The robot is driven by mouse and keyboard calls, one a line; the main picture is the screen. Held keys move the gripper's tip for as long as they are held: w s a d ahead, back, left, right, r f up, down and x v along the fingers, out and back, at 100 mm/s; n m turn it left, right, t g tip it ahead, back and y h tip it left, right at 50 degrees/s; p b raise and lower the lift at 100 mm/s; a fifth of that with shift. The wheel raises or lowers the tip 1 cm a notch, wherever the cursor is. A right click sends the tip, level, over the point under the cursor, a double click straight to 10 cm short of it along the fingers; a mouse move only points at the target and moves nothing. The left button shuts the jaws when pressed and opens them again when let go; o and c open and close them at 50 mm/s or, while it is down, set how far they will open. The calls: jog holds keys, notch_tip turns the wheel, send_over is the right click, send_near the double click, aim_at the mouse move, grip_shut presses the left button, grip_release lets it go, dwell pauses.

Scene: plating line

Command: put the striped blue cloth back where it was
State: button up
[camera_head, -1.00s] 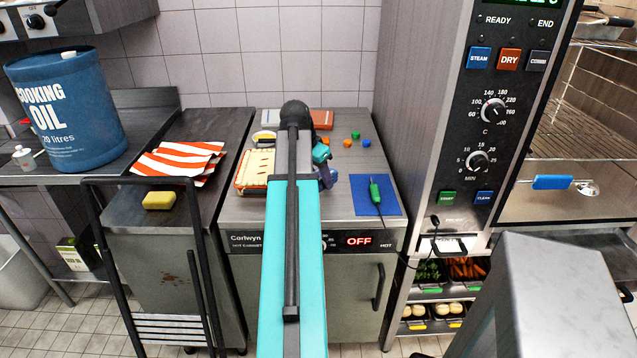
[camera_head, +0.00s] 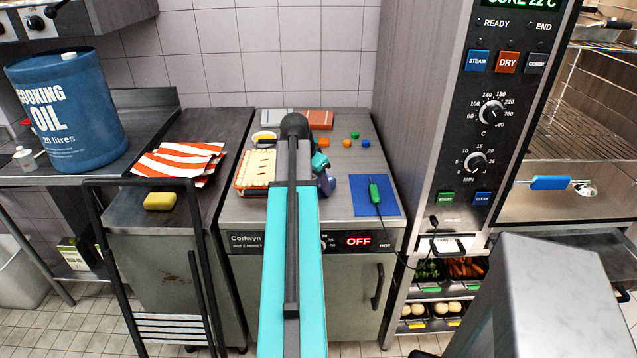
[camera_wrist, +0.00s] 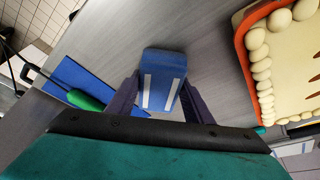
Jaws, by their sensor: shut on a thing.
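The striped blue cloth (camera_wrist: 163,68) is a small folded blue block with two white stripes, seen in the wrist view. My gripper (camera_wrist: 161,88) is shut on it, with a dark purple finger at either side. In the head view my gripper (camera_head: 328,184) shows only in part, over the steel top of the hot cabinet (camera_head: 345,221), and my arm hides the cloth. I cannot tell whether the cloth touches the top. A blue mat (camera_head: 390,207) lies to the right of my gripper, bearing a green-handled probe (camera_head: 375,192).
An orange-edged tray of pale food (camera_head: 241,185) sits just left of my arm. Small coloured cubes (camera_head: 348,143) lie behind it to the right. The oven (camera_head: 425,90) stands to the right. A red-striped cloth (camera_head: 165,165) and yellow sponge (camera_head: 159,201) lie on the left counter.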

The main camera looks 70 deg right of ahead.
jog(key=shift+a+f, duration=0.25)
jog(key=shift+f, duration=0.45)
jog(key=shift+a+f+b, duration=0.1)
jog(key=shift+b, duration=0.2)
jog(key=o, duration=1.3)
jog(key=shift+f, duration=0.1)
jog(key=shift+s, duration=0.1)
jog(key=shift+r, duration=0.7)
jog(key=v, duration=0.7)
jog(key=b+v, duration=0.1)
jog(key=v, duration=0.3)
jog(key=shift+d+r, duration=0.3)
jog(key=shift+a+r, duration=0.1)
jog(key=shift+r, duration=0.2)
jog(key=shift+r, duration=0.1)
